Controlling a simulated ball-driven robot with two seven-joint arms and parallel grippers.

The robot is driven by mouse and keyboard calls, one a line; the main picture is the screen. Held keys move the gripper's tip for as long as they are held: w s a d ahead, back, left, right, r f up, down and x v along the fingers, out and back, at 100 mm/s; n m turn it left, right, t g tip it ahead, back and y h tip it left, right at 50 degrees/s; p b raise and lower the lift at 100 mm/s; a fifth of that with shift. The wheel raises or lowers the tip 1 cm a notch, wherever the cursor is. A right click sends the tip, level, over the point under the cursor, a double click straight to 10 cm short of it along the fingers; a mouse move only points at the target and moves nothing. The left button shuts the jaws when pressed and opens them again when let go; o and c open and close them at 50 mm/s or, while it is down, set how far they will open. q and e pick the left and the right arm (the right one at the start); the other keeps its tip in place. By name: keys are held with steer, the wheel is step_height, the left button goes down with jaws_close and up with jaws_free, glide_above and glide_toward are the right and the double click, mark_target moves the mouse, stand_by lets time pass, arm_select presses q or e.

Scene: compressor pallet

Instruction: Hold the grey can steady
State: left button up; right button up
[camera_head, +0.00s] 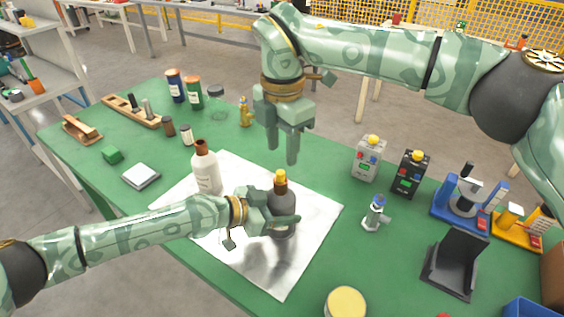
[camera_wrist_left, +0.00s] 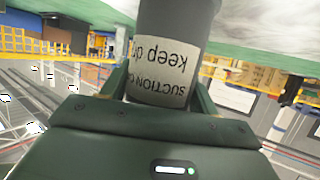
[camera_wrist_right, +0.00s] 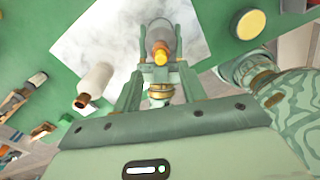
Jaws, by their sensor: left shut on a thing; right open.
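The grey can (camera_head: 281,203) has a yellow cap and stands upright on a white sheet (camera_head: 300,258). In the left wrist view the can (camera_wrist_left: 178,25) fills the space between the fingers, and its pale label reads "SUCTION" and "keep" in part. My left gripper (camera_head: 286,219) is shut on the can from the side. My right gripper (camera_head: 287,150) is open and empty, above and behind the can, pointing down. In the right wrist view the yellow cap (camera_wrist_right: 160,54) shows between the right fingers, apart from them.
A white bottle with a brown cap (camera_head: 206,172) stands left of the can on the sheet. A small grey-white fitting (camera_head: 375,215), a grey box (camera_head: 367,160) and a black box (camera_head: 409,175) stand to the right. A yellow-lidded tub (camera_head: 346,303) is near the front.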

mark_target(282, 170)
step_height(282, 170, up, 6)
steer(key=shift+f, duration=0.1)
stand_by(0.4)
arm_select(q)
steer(key=o, duration=1.4)
